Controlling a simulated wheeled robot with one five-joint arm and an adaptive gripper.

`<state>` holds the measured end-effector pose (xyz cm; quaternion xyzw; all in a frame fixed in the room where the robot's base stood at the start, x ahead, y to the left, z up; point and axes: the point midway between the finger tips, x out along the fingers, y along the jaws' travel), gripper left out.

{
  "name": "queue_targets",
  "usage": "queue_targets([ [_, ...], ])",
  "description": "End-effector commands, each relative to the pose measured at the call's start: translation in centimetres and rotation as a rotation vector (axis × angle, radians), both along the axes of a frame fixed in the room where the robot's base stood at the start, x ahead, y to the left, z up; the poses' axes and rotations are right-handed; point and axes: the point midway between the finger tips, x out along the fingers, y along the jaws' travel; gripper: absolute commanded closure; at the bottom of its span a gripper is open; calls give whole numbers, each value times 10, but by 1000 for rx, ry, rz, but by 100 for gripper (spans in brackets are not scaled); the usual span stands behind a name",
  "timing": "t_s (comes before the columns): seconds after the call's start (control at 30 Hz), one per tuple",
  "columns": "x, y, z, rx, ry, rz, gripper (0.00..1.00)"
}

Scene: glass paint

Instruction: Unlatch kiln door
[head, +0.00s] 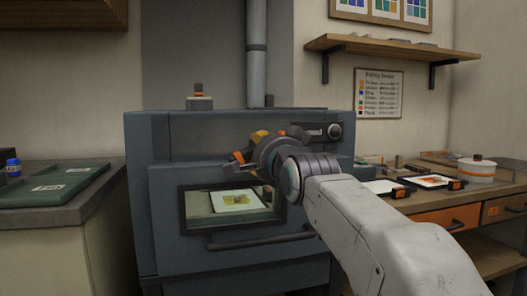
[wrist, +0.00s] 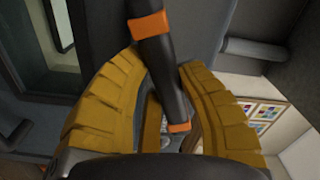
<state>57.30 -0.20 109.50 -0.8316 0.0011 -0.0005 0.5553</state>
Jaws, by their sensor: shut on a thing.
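The grey-blue kiln (head: 140,200) stands in the middle of the head view, its front door (head: 170,255) flush with the body as far as I can see. The door has a window (head: 201,220) and a long horizontal bar handle (head: 262,241) below it. My gripper (head: 255,146) is at the upper part of the kiln front. In the wrist view its yellow fingers are shut on the dark latch handle (wrist: 164,62), which has orange bands and runs slantwise between them. In the head view my gripper and wrist hide most of the latch.
A pale square plate (head: 262,200) shows behind the window. A counter with green trays (head: 55,185) is at left. A wooden bench (head: 430,212) with framed pieces and a white round container (head: 477,170) is at right. A wall shelf (head: 395,47) is above.

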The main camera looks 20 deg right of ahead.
Motion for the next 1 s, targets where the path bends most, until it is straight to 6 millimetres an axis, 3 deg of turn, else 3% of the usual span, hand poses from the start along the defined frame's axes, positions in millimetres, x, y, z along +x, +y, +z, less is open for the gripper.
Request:
queue_targets([
  [0.5,0,2,2,339,-6,5,100],
  [1.0,0,2,3,412,-7,6,100],
])
